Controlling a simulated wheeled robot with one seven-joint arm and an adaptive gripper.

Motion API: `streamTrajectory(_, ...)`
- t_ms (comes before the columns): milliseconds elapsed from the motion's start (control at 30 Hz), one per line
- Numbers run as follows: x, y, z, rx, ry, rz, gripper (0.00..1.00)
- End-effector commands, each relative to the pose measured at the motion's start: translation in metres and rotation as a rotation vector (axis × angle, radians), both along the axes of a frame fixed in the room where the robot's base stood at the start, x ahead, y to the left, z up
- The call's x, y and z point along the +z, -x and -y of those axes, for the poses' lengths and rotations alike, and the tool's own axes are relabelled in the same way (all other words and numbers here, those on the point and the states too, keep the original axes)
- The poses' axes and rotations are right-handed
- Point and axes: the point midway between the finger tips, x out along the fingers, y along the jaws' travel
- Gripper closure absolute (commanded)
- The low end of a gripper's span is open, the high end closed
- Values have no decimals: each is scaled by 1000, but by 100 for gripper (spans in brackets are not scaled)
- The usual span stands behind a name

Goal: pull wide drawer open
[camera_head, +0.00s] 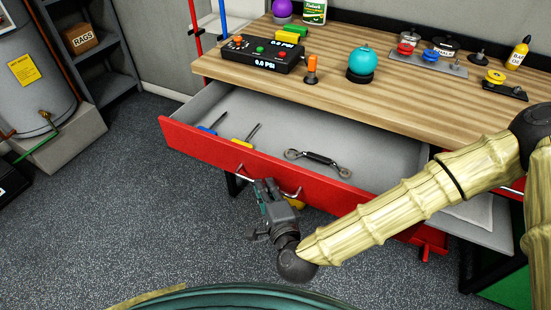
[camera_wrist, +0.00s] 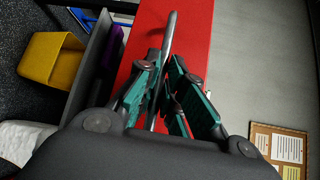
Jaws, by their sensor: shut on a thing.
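The wide drawer (camera_head: 200,141) under the wooden workbench top stands pulled out, with its red front well clear of the bench edge and its grey inside showing. In the wrist view its red front (camera_wrist: 199,32) runs up the middle. A curved metal bar handle (camera_head: 243,173) is on the front; it also shows in the wrist view (camera_wrist: 169,38). My gripper (camera_head: 266,186) is at the middle of the handle, its fingers shut around the bar. In the wrist view the teal-padded fingers (camera_wrist: 164,72) close on the bar and hide part of it.
In the drawer lie a blue screwdriver (camera_head: 207,130), a yellow one (camera_head: 243,141) and a metal tool with a black grip (camera_head: 318,158). A black gauge box (camera_head: 262,53) and a teal ball (camera_head: 363,60) stand on the workbench (camera_head: 430,95). Open floor (camera_head: 120,200) lies left.

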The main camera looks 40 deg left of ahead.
Motion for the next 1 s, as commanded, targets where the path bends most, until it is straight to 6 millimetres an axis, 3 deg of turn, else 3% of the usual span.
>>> streamTrajectory(300,0,0,0,0,1,-1,100)
streamTrajectory(333,0,0,0,0,1,-1,84)
streamTrajectory(433,0,0,0,0,0,0,68)
streamTrajectory(767,0,0,2,-1,0,0,68)
streamTrajectory(1000,3,14,22,-1,1,-1,68)
